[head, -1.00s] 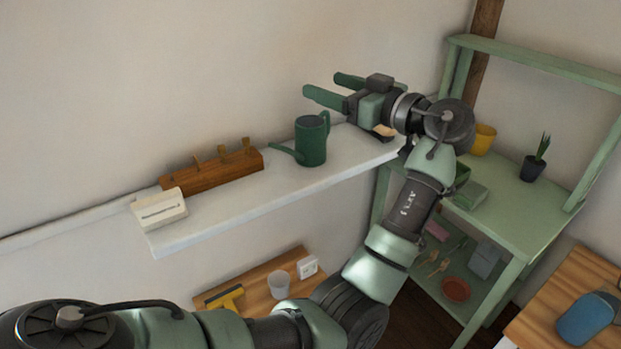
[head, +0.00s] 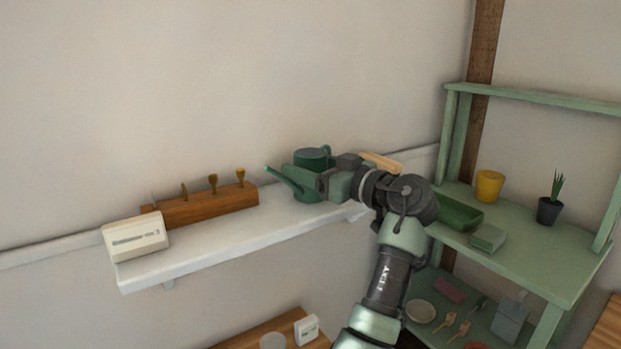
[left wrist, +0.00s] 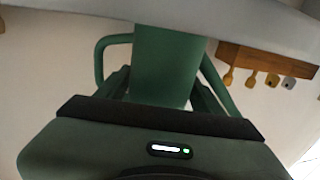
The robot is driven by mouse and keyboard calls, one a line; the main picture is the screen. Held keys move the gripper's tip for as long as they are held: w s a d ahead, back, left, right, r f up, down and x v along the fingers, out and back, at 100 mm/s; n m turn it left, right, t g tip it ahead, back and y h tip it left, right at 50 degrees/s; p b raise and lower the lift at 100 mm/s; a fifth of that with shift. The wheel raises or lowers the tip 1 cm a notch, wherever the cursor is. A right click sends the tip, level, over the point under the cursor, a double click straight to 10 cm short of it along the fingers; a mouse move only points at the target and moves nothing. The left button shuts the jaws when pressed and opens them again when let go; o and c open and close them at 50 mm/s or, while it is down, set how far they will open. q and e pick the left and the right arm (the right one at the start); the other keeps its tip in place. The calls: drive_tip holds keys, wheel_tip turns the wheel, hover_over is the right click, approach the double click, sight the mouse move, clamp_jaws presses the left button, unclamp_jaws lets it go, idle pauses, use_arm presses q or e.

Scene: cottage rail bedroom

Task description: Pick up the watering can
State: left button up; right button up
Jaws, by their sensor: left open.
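The dark green watering can (head: 312,157) stands on the white wall shelf (head: 230,237), partly hidden behind my left gripper in the head view. My left gripper (head: 303,178) is open, level with the can, its fingers reaching toward it from the right. In the left wrist view the can's body (left wrist: 167,62) is in the middle, between the two open fingers (left wrist: 160,92), with its handle to the left and spout to the right. I cannot tell whether either finger touches the can. My right gripper is not in view.
A wooden block with several upright tools (head: 205,205) and a cream box (head: 136,239) stand left of the can on the shelf. A tan object (head: 380,162) shows just behind my wrist. A green rack (head: 525,255) with a yellow pot (head: 489,186) and a potted plant (head: 549,210) stands right.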

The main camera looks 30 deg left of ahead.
use_arm(q)
drive_tip(key=shift+w+a, duration=0.25)
drive_tip(key=shift+a, duration=0.8)
clamp_jaws()
drive_tip(key=shift+r, duration=0.1)
